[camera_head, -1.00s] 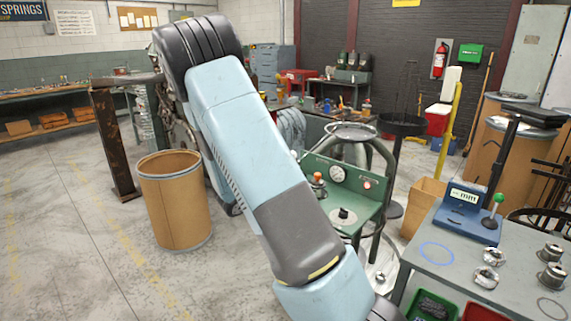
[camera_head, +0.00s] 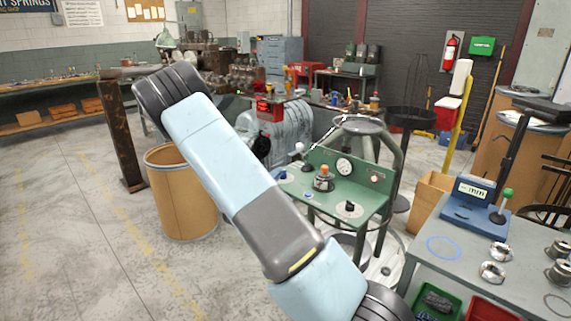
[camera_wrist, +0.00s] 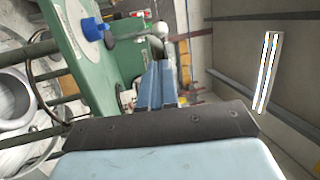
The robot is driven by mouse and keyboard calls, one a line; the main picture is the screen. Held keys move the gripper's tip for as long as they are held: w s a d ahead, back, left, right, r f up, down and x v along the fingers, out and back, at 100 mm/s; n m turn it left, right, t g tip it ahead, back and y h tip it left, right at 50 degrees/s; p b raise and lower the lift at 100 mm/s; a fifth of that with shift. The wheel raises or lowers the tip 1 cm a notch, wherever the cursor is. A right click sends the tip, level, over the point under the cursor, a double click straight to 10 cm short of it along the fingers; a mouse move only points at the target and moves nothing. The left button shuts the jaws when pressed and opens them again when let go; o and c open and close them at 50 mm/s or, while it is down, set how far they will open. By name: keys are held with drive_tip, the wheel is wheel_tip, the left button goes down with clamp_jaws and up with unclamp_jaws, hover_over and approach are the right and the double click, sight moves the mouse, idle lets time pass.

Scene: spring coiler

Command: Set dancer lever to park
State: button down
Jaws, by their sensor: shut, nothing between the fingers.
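A short lever with a pale ball knob (camera_head: 299,147) stands at the left end of the green control panel (camera_head: 338,196). I take it for the dancer lever; its position marks cannot be read. In the wrist view a rod with a pale ball (camera_wrist: 158,30) reaches across from the green panel (camera_wrist: 92,75), beside a blue knob (camera_wrist: 92,31). My gripper (camera_wrist: 159,66) is shut and empty. Its tips lie just below the ball in the picture; I cannot tell whether they touch. In the head view my gripper is not visible, and my arm crosses left of the panel.
An orange-topped button (camera_head: 325,172), a gauge (camera_head: 344,165) and a black knob (camera_head: 349,207) share the panel. A fibre drum (camera_head: 178,195) stands left of my arm. A grey bench (camera_head: 470,255) is at right. The floor at left is clear.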

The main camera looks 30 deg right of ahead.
sight(299, 149)
drive_tip(key=x, duration=1.3)
drive_tip(key=shift+w+d+r, duration=0.15)
drive_tip(key=shift+d, duration=0.05)
